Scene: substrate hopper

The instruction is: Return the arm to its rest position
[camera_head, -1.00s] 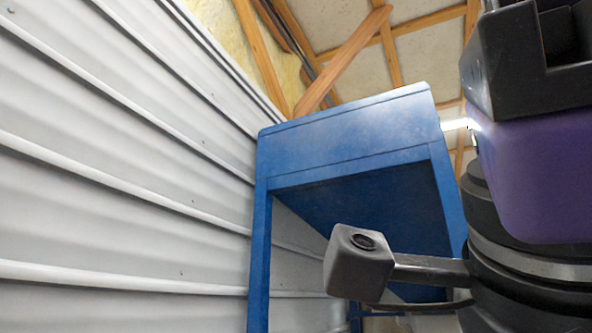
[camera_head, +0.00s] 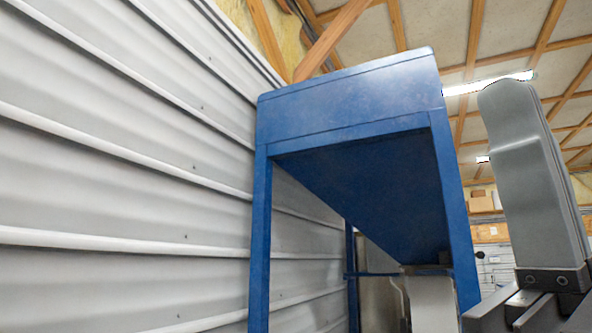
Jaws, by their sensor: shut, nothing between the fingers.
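My gripper (camera_head: 508,90) stands at the right edge of the view, with its grey fingers pointing up and its dark body cut off at the lower right corner. Its fingers are seen from the side, closed together, with nothing held. The rest of my arm is out of view. The gripper is to the right of the blue hopper (camera_head: 350,105) in the picture, with a visible gap between them.
The hopper stands on blue legs, with a sloping underside and a pale part (camera_head: 433,303) below its outlet. A white ribbed wall (camera_head: 120,170) fills the left. Boxes (camera_head: 483,202) show far behind, under a wooden-beamed ceiling.

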